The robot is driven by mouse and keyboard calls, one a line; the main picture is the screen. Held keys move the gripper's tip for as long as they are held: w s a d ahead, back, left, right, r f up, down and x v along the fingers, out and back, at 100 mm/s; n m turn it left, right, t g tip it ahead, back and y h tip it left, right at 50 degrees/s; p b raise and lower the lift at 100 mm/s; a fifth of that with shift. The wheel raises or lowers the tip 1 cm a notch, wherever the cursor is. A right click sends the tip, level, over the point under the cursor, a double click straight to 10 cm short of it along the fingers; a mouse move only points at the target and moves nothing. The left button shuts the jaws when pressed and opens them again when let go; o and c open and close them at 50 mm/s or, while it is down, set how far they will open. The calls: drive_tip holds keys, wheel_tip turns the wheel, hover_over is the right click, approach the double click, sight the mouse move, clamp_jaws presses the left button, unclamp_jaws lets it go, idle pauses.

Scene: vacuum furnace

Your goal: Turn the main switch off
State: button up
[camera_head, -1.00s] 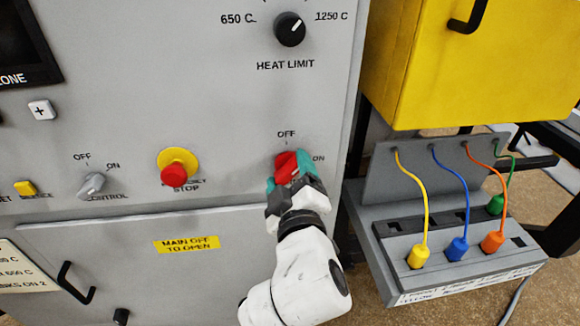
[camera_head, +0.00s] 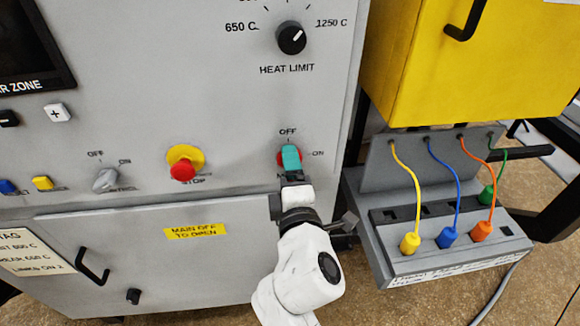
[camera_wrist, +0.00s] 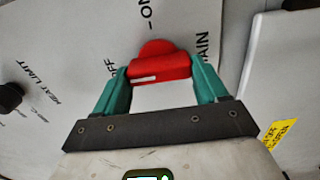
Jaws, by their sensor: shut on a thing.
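The main switch is a red rotary knob with a raised bar and a white mark. In the wrist view its bar (camera_wrist: 160,67) lies between the two teal fingers of my gripper (camera_wrist: 158,72), which is shut on it. The white mark is on the bar's end toward the OFF label (camera_wrist: 108,68). The ON label (camera_wrist: 147,12) is at the top of that view. In the head view, my gripper (camera_head: 291,157) covers most of the switch, with red edges (camera_head: 280,158) showing. OFF is printed above it and ON to its right.
A red stop button (camera_head: 183,171) on a yellow collar and a grey control switch (camera_head: 105,180) are left of the main switch. The heat limit knob (camera_head: 291,38) is above. A plug box (camera_head: 455,265) with coloured cables and a yellow cabinet (camera_head: 480,70) stand to the right.

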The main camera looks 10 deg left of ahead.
drive_tip(key=shift+r, duration=0.15)
idle(0.4)
drive_tip(key=o, duration=0.9)
drive_tip(key=shift+o, duration=0.8)
drive_tip(key=shift+w+a, duration=0.1)
drive_tip(key=b+v, duration=0.1)
drive_tip(key=v, duration=1)
